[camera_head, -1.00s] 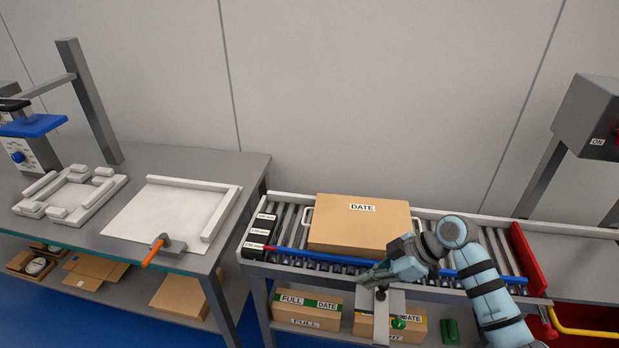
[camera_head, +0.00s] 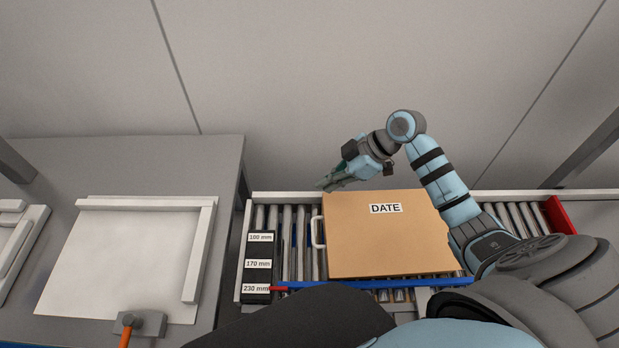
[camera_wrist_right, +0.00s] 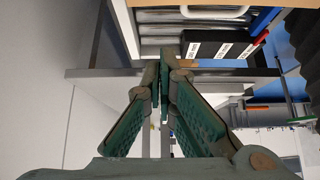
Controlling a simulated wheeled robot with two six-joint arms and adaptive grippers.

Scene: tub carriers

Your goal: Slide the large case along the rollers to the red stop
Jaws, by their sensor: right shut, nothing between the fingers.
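The large case (camera_head: 375,240) is a tan box with a DATE label, lying on the rollers (camera_head: 301,235), with a white handle (camera_head: 317,232) on its left side. The red stop (camera_head: 558,214) stands at the right end of the rollers, with a stretch of bare rollers between it and the case. My right gripper (camera_head: 324,184) is shut and empty, above the case's far left corner and pointing left. In the right wrist view the gripper's green fingers (camera_wrist_right: 158,75) meet at the tips, and the white handle (camera_wrist_right: 212,12) shows above them. My left gripper is not in view.
A black block (camera_head: 258,265) with size labels sits at the left end of the conveyor. A blue bar (camera_head: 370,285) runs along the near edge. A grey table with a white board (camera_head: 135,255) and an orange-handled clamp (camera_head: 140,324) stands to the left.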

